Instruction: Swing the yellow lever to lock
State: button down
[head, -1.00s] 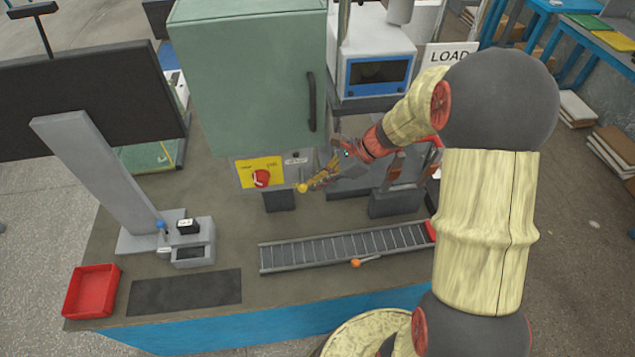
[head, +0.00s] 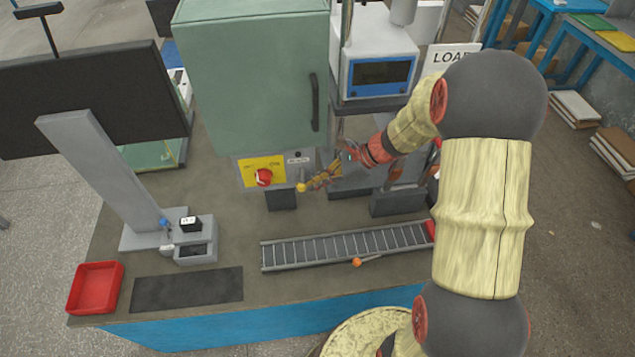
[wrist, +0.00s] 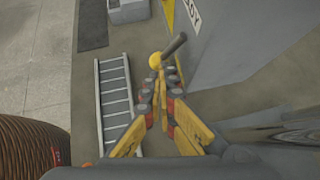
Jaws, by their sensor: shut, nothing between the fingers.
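The yellow lever shows as a round yellow knob (head: 301,187) below the green cabinet, right of the red rotary switch. In the wrist view the yellow knob (wrist: 155,60) sits just beyond my fingertips, with a dark grey bar (wrist: 175,44) beside it. My gripper (head: 322,180) is at the knob's right in the head view. In the wrist view my gripper (wrist: 160,78) has its yellow and grey fingers drawn together with nothing between them. The fingertips are at or very near the knob; I cannot tell whether they touch. The lever's shaft is mostly hidden.
The green cabinet (head: 250,80) stands above. A red switch on a yellow plate (head: 263,176) is left of the knob. A roller track (head: 345,247) with an orange-knobbed handle (head: 357,262) lies in front. A red tray (head: 95,287) and dark mat (head: 187,289) sit at front left.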

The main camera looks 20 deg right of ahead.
aim_at(300, 187)
jog(key=shift+w+a+f+p, duration=0.15)
jog(key=shift+a+f+p, duration=0.05)
jog(key=shift+a+p, duration=0.6)
jog(key=shift+w+a+f+p, duration=0.1)
jog(key=shift+a+f+p, duration=0.05)
jog(key=shift+a+p, duration=0.65)
jog(key=shift+w+a+f+p, duration=0.2)
jog(key=shift+a+p, duration=0.4)
jog(key=shift+p, duration=0.35)
jog(key=shift+a, duration=0.1)
jog(key=shift+r, duration=0.1)
jog(key=shift+r+p, duration=0.75)
jog(key=v, duration=1.2)
dwell(0.5)
